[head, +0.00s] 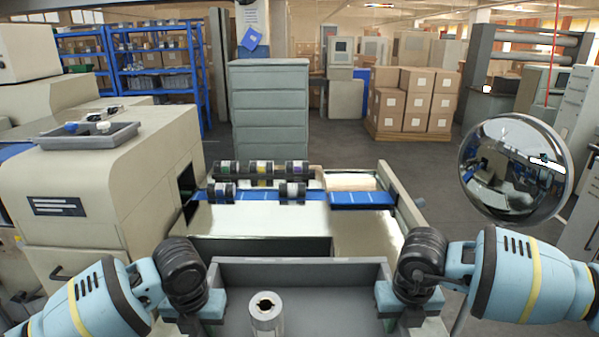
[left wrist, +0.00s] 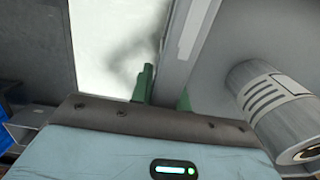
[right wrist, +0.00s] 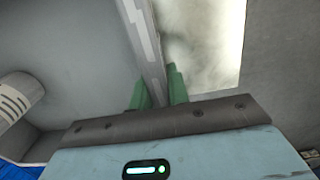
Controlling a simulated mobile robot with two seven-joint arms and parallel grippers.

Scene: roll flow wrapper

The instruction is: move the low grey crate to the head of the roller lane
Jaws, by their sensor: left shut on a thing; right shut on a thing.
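The low grey crate (head: 330,272) is at the bottom centre of the head view, its near part cut off by the frame. A metal roll with a hollow core (head: 266,312) stands inside it. My left gripper (head: 205,308) is shut on the crate's left wall; in the left wrist view its green fingers (left wrist: 165,92) straddle that wall. My right gripper (head: 405,310) is shut on the right wall, and its green fingers (right wrist: 156,92) straddle it likewise. I cannot make out a roller lane for certain.
Beyond the crate is a metal deck (head: 265,220) with a blue belt (head: 360,199) and several dark rolls (head: 260,170). A beige machine (head: 120,180) bearing a grey tray (head: 88,138) stands left. A round mirror (head: 515,165) hangs right. Open floor (head: 420,165) lies behind.

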